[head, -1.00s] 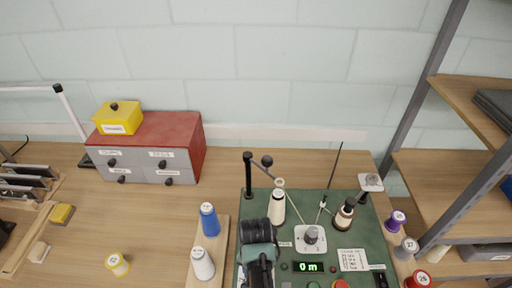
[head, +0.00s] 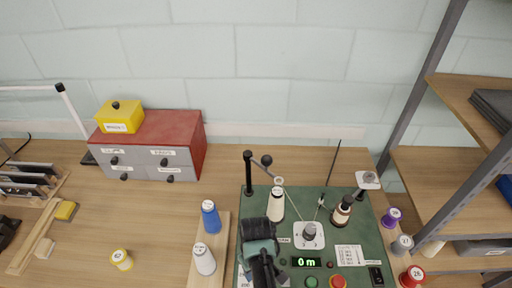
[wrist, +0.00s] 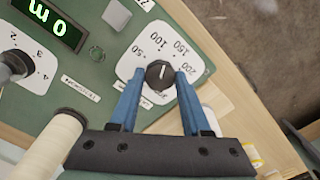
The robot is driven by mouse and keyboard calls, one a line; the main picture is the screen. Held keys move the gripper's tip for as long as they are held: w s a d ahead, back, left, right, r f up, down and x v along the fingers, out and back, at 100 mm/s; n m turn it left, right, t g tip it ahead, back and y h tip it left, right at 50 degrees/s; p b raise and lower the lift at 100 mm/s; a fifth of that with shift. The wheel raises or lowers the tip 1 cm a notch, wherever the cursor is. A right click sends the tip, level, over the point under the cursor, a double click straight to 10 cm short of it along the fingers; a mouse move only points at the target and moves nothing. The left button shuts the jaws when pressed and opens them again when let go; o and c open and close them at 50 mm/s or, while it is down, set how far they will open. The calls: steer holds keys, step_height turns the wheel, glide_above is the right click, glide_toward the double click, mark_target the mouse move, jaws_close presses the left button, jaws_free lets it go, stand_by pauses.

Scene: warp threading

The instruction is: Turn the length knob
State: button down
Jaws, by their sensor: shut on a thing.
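The length knob (wrist: 157,80) is a black round knob with a white line, on a white dial plate (wrist: 134,64) marked 50, 100, 150 and 200. The line runs roughly up and down in the wrist view; I cannot tell which end is the pointer. My gripper (wrist: 160,73) has its blue fingers on both sides of the knob, shut on it. In the head view my arm hides the knob and fingertips. The green display (head: 306,262) reads 0 m; it also shows in the wrist view (wrist: 54,18).
On the green machine panel (head: 318,240) stand a cream cone (head: 276,206), a selector knob (head: 309,231) and a brown spool (head: 342,210). Blue (head: 211,217) and white cones (head: 204,259) stand just left. Colored spools line the right side. Shelves rise at the right.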

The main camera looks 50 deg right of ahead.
steer(key=n, duration=0.6)
steer(key=shift+w+r+p, duration=0.1)
steer(key=shift+p, duration=0.3)
steer(key=n, duration=0.6)
steer(key=shift+n, duration=0.3)
steer(key=shift+c, duration=1.8)
jaws_free()
step_height(320, 180, up, 13)
steer(key=b, duration=0.1)
